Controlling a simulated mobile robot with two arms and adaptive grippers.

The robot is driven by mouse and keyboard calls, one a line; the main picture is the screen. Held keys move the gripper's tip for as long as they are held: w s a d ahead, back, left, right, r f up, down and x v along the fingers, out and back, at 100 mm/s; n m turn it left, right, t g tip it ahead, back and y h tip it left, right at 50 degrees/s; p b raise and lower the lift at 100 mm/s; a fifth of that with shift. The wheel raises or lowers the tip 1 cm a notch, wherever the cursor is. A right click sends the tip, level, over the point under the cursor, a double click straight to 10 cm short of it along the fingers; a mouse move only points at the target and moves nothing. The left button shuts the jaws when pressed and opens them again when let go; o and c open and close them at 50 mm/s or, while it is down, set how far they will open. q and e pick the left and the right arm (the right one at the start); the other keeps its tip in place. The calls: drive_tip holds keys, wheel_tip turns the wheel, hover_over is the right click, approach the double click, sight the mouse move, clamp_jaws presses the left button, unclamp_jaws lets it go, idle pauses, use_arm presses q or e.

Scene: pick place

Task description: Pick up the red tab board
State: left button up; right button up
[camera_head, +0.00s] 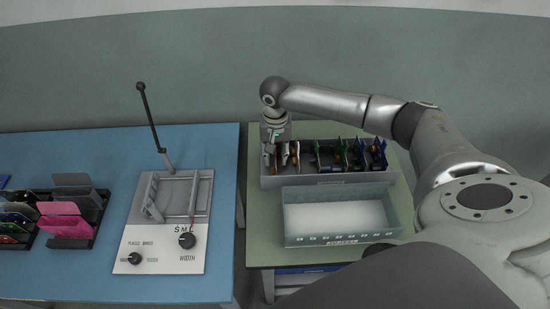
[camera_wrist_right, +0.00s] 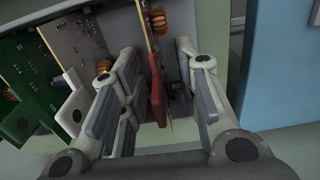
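The red tab board (camera_wrist_right: 157,99) stands on edge between the two fingers of my right gripper (camera_wrist_right: 158,75) in the right wrist view. Its red tab faces the gripper, and gaps show on both sides, so the fingers look open and not closed on it. In the head view my right gripper (camera_head: 281,155) points down into the left end of the grey bin (camera_head: 330,181) of boards. There the gripper partly hides the nearby boards and I cannot make out the red tab. My left gripper is not in view.
Boards with green tabs (camera_wrist_right: 27,102) and white tabs (camera_wrist_right: 70,105) stand left of the gripper in the wrist view. An empty clear tray (camera_head: 340,218) sits in front of the bin. A fixture (camera_head: 170,215) and black racks (camera_head: 85,235) stand on the blue table (camera_head: 60,165).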

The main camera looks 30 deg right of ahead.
clamp_jaws()
wheel_tip(320, 180, up, 10)
drive_tip(key=shift+r+b, duration=0.1)
drive_tip(key=shift+b, duration=0.3)
idle(0.3)
wheel_tip(320, 180, up, 3)
drive_tip(key=p, duration=0.3)
drive_tip(key=shift+f+p, duration=0.2)
drive_tip(key=shift+p, duration=0.2)
